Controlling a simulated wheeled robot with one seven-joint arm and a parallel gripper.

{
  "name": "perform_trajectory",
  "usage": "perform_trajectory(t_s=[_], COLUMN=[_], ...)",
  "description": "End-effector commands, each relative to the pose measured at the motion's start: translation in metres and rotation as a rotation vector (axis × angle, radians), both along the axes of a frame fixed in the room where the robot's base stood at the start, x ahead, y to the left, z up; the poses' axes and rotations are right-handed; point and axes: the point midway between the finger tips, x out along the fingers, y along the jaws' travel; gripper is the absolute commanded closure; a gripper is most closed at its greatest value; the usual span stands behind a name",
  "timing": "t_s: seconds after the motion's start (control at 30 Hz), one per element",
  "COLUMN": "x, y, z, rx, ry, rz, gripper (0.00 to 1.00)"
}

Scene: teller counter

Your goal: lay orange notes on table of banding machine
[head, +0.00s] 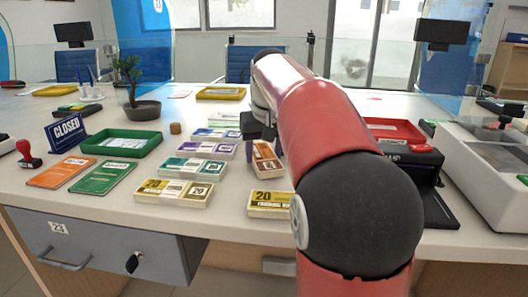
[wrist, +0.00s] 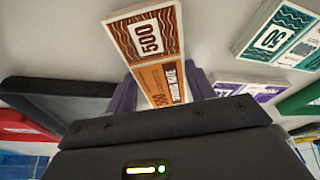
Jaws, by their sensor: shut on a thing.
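The orange notes (head: 267,160), a strapped bundle marked 500, are in my gripper (head: 260,130) over the middle of the counter. In the wrist view the notes (wrist: 152,40) stick out from between the two fingers, which press on their sides. In the head view they hang tilted beneath the gripper; I cannot tell their exact height. A black machine (head: 416,160), which looks like the banding machine, stands right of my arm, with a flat black table (head: 440,211) at its front. My arm hides part of it. The gripper is apart from it.
Teal notes (head: 190,168), purple notes (head: 207,150) and two yellow bundles (head: 174,191) (head: 270,203) lie near the gripper. A green tray (head: 150,146) is at left, a red tray (head: 395,131) behind the black machine. A white machine (head: 490,165) stands far right.

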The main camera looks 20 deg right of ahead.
Motion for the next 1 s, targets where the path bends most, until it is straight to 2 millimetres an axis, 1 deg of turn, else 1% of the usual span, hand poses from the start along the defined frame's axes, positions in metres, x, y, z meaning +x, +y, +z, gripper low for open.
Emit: perform_trajectory(t_s=[0.1, 0.13, 0.3, 0.53, 0.67, 0.77, 1.0], x=[0.0, 0.0, 0.0, 0.0, -0.001, -0.004, -0.017], y=[0.0, 0.0, 0.0, 0.0, 0.0, 0.001, 0.003], z=[-0.003, -0.003, -0.002, -0.002, 0.004, 0.019, 0.069], rx=[0.0, 0.0, 0.0, 0.0, 0.0, -0.001, -0.001], ry=[0.0, 0.0, 0.0, 0.001, 0.0, -0.003, -0.003], rz=[0.0, 0.0, 0.0, 0.0, 0.0, 0.0, 0.0], gripper=[0.7, 0.45, 0.24, 0.24, 0.24, 0.24, 0.24])
